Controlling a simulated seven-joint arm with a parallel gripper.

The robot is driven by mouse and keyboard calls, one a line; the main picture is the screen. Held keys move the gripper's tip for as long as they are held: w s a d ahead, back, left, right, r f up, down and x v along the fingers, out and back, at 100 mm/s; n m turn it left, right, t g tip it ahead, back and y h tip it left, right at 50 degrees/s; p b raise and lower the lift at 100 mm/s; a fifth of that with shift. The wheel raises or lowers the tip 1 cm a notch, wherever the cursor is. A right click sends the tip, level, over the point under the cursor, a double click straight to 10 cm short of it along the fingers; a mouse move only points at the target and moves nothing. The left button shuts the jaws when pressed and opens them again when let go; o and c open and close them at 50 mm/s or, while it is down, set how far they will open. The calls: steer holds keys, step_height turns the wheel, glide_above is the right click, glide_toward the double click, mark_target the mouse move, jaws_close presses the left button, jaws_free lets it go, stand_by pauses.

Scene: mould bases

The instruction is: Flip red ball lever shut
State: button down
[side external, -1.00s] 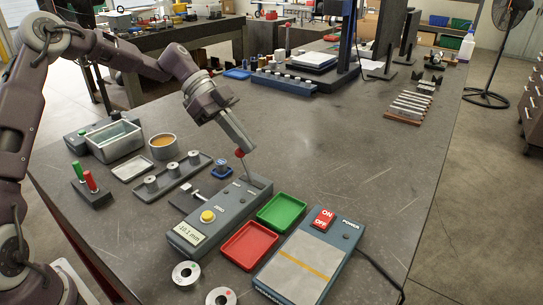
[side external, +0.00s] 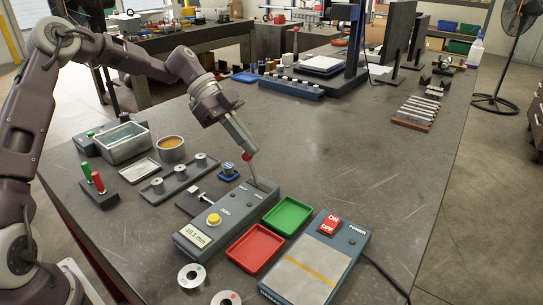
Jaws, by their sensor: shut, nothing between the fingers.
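The red ball (side external: 246,156) sits at the top of a thin metal lever. The lever rises from the far end of the grey-blue gauge box (side external: 222,218) and leans slightly left. The box has a yellow button and a small display. My gripper (side external: 252,152) reaches down from the upper left, shut and empty, with its tip right beside the ball. I cannot tell whether the tip touches the ball. The gripper partly covers the ball.
Green (side external: 287,216) and red (side external: 255,249) trays and a power box (side external: 315,262) stand right of the gauge. A rack of metal pieces (side external: 178,178) and a blue-based part (side external: 229,171) stand left. The table's right middle is clear.

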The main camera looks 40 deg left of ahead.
steer(key=a+r, duration=0.5)
steer(key=r, duration=0.3)
steer(key=shift+d, duration=0.1)
steer(key=s+d+n+y, duration=0.3)
steer(key=s+d+y, duration=0.1)
steer(key=s+d, duration=0.2)
steer(key=s+a+f+n+t+y, duration=0.1)
steer(key=s+n+t+y, duration=0.4)
steer(key=s+n, duration=0.8)
steer(key=s, duration=1.1)
steer(key=shift+s+y, duration=0.3)
steer(key=shift+s, duration=0.1)
